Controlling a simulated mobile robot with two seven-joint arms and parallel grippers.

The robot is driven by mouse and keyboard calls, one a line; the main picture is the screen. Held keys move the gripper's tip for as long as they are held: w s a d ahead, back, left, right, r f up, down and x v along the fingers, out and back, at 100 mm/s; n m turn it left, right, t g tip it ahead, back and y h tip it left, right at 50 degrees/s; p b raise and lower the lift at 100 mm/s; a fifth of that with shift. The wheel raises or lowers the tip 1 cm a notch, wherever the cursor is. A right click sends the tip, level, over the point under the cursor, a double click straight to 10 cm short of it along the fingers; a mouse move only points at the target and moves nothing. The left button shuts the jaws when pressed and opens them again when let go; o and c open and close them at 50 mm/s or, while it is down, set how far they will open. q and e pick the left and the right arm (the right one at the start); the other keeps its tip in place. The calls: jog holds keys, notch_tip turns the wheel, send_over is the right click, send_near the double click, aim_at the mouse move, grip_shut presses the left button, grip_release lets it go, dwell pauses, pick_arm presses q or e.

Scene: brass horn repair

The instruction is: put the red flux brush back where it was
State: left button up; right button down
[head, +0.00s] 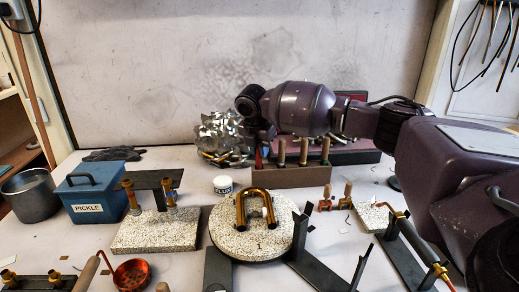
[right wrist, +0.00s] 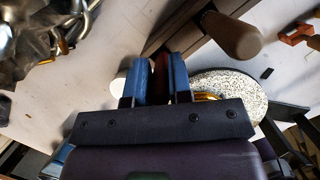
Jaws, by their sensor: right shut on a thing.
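The red flux brush (head: 258,158) is upright at the left end of a brown wooden rack (head: 290,178). My right gripper (head: 262,135) is above that end of the rack, its fingers partly hidden by the wrist in the head view. In the right wrist view the blue fingers (right wrist: 160,78) are shut on the red brush (right wrist: 161,65), with the rack (right wrist: 205,30) just beyond. The brush's lower end is hidden, so I cannot tell whether it sits in a hole. My left gripper is not in view.
Several wooden-handled tools (head: 303,152) stand in the rack, close right of my gripper. A heap of shiny metal scraps (head: 222,138) lies left of it. A white jar (head: 222,185) and a round speckled soldering board (head: 235,242) with a brass U-tube (head: 256,208) are in front.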

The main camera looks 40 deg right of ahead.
jog(key=c, duration=1.1)
grip_release()
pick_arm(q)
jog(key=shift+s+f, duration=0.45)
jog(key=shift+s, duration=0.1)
pick_arm(e)
jog(key=shift+o, duration=0.3)
pick_arm(q)
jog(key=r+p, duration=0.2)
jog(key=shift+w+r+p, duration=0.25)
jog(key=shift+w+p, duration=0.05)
jog(key=shift+p, duration=0.05)
pick_arm(e)
jog(key=v, duration=1.2)
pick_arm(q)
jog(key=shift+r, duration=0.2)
pick_arm(e)
jog(key=shift+d+r, duration=0.1)
